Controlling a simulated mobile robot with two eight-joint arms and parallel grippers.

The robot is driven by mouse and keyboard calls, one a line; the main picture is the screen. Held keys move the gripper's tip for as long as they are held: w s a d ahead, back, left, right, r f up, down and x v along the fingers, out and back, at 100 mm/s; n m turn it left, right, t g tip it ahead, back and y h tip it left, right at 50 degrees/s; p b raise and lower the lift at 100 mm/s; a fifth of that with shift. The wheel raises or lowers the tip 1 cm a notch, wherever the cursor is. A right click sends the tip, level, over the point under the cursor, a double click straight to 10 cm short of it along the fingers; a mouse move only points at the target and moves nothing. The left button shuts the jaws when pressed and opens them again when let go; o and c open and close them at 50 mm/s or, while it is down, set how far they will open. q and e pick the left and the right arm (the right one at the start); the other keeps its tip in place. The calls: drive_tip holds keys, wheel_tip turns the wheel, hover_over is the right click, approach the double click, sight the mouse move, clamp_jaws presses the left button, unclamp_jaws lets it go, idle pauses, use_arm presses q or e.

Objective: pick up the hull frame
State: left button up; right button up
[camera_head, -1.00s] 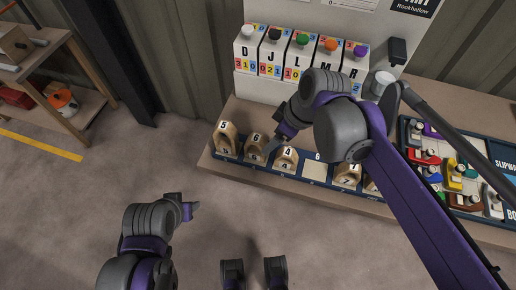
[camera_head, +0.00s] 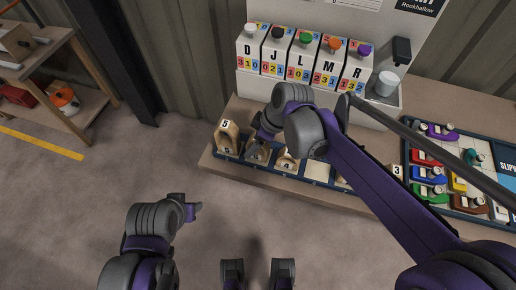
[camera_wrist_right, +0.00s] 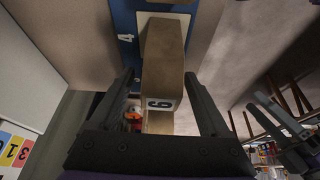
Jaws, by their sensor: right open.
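Wooden hull frames stand in a row in a blue rack (camera_head: 317,171) on the bench's front edge. The hull frame marked 5 (camera_head: 228,136) is at the left end. The second, marked 6, is partly covered in the head view (camera_head: 257,153) by my right gripper (camera_head: 262,138). In the right wrist view this hull frame (camera_wrist_right: 162,60) lies between the two open fingers (camera_wrist_right: 160,85), which show no clear grip on it. A third hull frame (camera_head: 287,161) stands beside it. My left gripper (camera_head: 190,211) is low over the floor; its jaws are unclear.
Counters with coloured knobs (camera_head: 303,57) stand behind the rack. A tray of coloured boat models (camera_head: 430,173) lies at the right. A wooden shelf (camera_head: 60,80) stands at the left. The floor in front is clear.

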drive_tip(key=shift+f, duration=0.25)
clamp_jaws()
idle(0.3)
